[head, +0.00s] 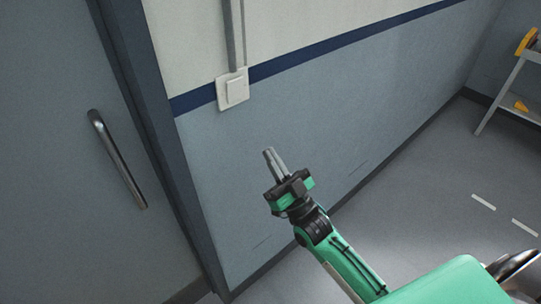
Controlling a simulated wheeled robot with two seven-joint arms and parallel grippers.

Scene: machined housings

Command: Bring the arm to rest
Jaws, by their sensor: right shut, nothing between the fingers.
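My right gripper (271,157) is in the middle of the head view, at the end of my green and black arm. Its grey fingers are together and hold nothing. They point up and a little to the left in the picture, in front of the blue-grey wall. My left gripper is not in view.
A grey door (60,170) with a dark bar handle (118,160) is at the left. A white light switch (234,90) sits on the wall (400,90). A cart (500,95) with yellow items stands at the far right. Floor (440,170) between is open.

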